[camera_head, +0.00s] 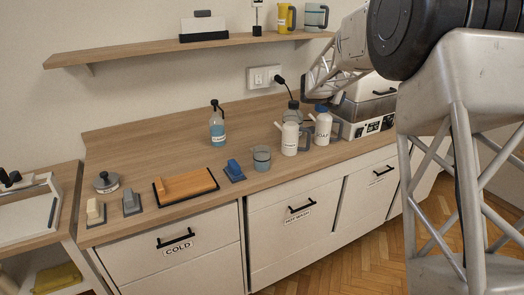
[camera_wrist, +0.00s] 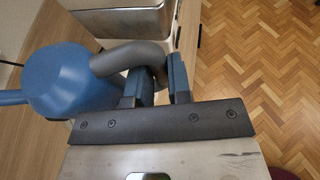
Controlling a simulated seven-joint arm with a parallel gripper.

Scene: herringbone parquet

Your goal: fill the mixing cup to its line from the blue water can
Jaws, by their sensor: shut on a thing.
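My gripper is shut on that handle. The can looks upright; I cannot tell whether it touches the counter. The mixing cup (camera_head: 262,158), clear and bluish, stands left of the cans near the front edge. Its line and fill level are too small to read.
A blue-liquid bottle (camera_head: 217,125) is behind left. A blue block (camera_head: 234,169) and an orange-brown board (camera_head: 186,186) lie left of the cup. A shelf (camera_head: 190,47) hangs above.

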